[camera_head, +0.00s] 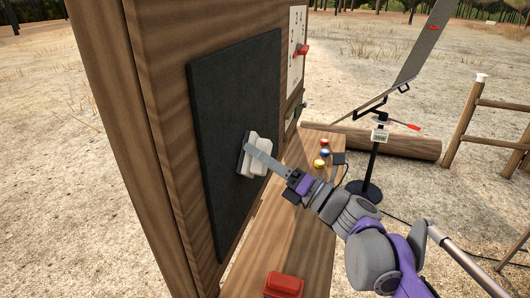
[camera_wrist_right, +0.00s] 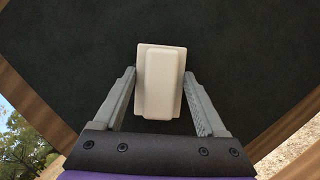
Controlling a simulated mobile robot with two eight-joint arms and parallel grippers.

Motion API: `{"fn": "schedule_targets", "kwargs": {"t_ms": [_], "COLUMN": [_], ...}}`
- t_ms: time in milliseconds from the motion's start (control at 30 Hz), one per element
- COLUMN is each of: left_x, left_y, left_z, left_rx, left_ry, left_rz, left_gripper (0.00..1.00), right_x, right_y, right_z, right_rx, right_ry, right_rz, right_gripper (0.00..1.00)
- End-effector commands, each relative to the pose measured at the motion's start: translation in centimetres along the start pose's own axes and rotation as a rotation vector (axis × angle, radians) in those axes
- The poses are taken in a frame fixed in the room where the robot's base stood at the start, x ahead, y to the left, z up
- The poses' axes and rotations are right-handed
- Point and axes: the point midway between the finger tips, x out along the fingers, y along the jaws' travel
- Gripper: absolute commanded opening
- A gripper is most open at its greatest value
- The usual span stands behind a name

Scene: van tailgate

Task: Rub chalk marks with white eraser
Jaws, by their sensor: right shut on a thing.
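The white eraser (camera_head: 254,157) is a block with a raised grip, held flat at the dark chalkboard (camera_head: 222,90) on the wooden panel. Whether it touches the board I cannot tell for sure. My right gripper (camera_head: 252,148) is shut on the eraser. In the right wrist view the eraser (camera_wrist_right: 160,82) sits between the two finger ends of my gripper (camera_wrist_right: 160,85), in front of the dark board (camera_wrist_right: 240,50). I see no chalk marks on the visible board; the eraser and gripper hide part of it. My left gripper is not in view.
A wooden shelf (camera_head: 282,242) below the board holds a red block (camera_head: 284,284) and several coloured knobs. A white panel (camera_head: 296,50) with a red item is beyond the board. A panel on a stand (camera_head: 374,165), a log (camera_head: 390,143) and a wooden frame (camera_head: 463,122) stand right.

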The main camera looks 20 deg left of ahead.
Motion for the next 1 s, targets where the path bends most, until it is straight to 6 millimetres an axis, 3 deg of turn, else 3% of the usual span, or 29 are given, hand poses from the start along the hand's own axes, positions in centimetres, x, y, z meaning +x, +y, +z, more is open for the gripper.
{"fn": "schedule_targets", "kwargs": {"t_ms": [333, 1000], "left_x": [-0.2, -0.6], "left_y": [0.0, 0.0], "left_z": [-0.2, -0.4], "left_rx": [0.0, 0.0], "left_ry": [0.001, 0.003], "left_rz": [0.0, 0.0], "left_gripper": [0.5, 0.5], "right_x": [-0.5, 0.6], "right_y": [1.2, -1.6], "right_z": [-0.8, 1.7], "right_rx": [0.0, 0.0], "right_ry": [0.002, 0.0], "right_rz": [0.002, 0.0], "right_gripper": [0.29, 0.29]}}
